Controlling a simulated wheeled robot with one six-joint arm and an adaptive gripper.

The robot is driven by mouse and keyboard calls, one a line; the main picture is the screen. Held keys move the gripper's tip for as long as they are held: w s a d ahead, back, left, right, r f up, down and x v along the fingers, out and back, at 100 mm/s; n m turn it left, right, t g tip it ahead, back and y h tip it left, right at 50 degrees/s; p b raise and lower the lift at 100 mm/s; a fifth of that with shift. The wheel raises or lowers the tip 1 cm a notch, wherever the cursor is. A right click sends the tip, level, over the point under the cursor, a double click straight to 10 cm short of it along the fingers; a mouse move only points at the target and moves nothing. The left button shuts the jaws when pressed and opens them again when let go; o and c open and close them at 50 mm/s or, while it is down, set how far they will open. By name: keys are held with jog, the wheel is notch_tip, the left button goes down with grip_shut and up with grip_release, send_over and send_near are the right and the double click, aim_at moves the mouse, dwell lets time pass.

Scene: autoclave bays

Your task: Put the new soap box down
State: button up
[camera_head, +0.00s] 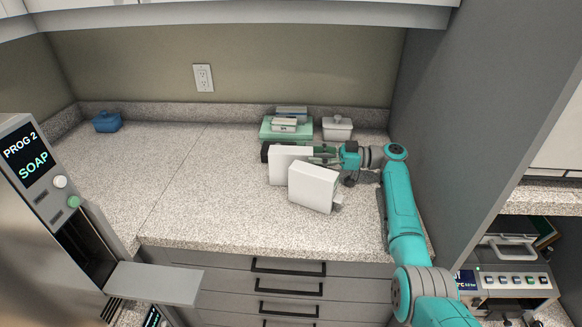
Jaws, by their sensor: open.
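Two white boxes stand upright on the speckled counter (200,190). One white box (289,165) is at the back left, and the other white box (314,187) is nearer the front and overlaps it in view. I cannot tell by looks which one is the new soap box. My gripper (322,155) is open, at the right side of the back box and behind the front box. Its fingertips are partly hidden, and I cannot tell whether they touch a box.
Behind stand a green case (286,130) with smaller boxes on it and a whitish lidded container (337,128). A blue container (107,122) is at the far left. A machine with a SOAP display (33,163) stands front left. The counter's left and middle are clear.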

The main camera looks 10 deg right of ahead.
aim_at(295, 154)
jog(key=shift+x, duration=3.1)
jog(key=shift+r, duration=0.1)
grip_shut()
